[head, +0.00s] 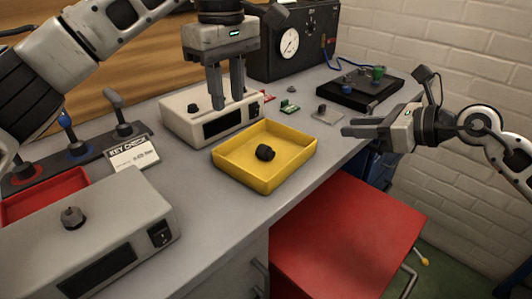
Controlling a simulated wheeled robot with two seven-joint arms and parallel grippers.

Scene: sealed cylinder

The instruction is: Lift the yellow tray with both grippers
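The yellow tray (230,172) sits on the grey workbench near its front edge, with a small black knob-like part (265,153) lying inside it. My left gripper (226,104) points down above and behind the tray, in front of or over a beige instrument box. Its two fingers are apart with a gap between them, and nothing shows in the gap. My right gripper (346,127) is to the right of the tray, pointing left, apart from it. Its fingers are seen nearly edge-on, so their gap is unclear.
A beige box (172,116) stands just behind the tray, another (95,232) at the front left. A lever panel (85,150), a card (134,153) and a red tray (40,196) are at left. A black gauge unit (298,45) stands at the back.

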